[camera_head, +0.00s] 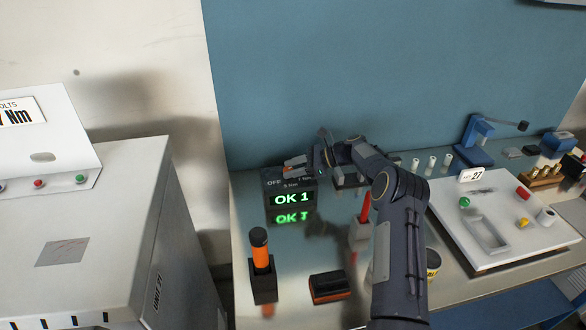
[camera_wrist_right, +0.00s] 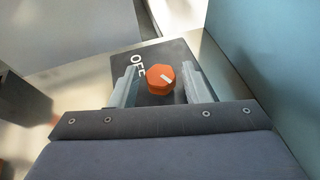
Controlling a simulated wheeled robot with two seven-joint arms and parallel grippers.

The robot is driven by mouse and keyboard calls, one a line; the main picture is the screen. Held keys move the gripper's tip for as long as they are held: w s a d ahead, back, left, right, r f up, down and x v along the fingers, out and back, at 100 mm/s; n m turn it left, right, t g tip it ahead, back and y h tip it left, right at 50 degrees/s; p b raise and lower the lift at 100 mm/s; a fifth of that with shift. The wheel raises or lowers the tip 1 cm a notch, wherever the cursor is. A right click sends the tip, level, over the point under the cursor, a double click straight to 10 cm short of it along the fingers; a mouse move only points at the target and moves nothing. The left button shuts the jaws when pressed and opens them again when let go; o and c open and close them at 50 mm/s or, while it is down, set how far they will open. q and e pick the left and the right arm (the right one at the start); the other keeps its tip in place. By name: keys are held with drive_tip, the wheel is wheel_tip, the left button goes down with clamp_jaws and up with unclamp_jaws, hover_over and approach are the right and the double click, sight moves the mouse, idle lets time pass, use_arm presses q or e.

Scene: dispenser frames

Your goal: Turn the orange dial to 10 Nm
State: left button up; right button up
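The orange dial (camera_wrist_right: 159,80) is a faceted knob with a short white mark, on top of a dark box (camera_wrist_right: 180,50). "OFF" is printed beside it in the right wrist view. In the head view the box (camera_head: 272,203) has a green "OK 1" display and small labels on top, partly hidden by my gripper; "OFF" and Nm labels show. My right gripper (camera_wrist_right: 162,68) is open, with one finger on each side of the dial and visible gaps. In the head view the right gripper (camera_head: 303,166) reaches over the box from the right. My left gripper is not in view.
An orange-handled tool stands in a black holder (camera_head: 263,284). A dark block with orange (camera_head: 329,287) lies nearby, and a red-handled tool (camera_head: 364,207) stands behind it. A white board (camera_head: 470,236) lies right. A grey cabinet (camera_head: 105,230) with an Nm sign (camera_head: 20,112) stands left.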

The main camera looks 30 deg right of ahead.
drive_tip(key=shift+o, duration=0.7)
drive_tip(key=shift+s+d, duration=0.1)
drive_tip(key=shift+d, duration=0.15)
drive_tip(key=b+v, duration=0.2)
drive_tip(key=v, duration=0.4)
drive_tip(key=shift+s+d+r, duration=0.1)
drive_tip(key=shift+d, duration=0.1)
drive_tip(key=shift+s+d+r, duration=0.2)
drive_tip(key=shift+d+r, duration=0.05)
drive_tip(key=shift+d, duration=0.05)
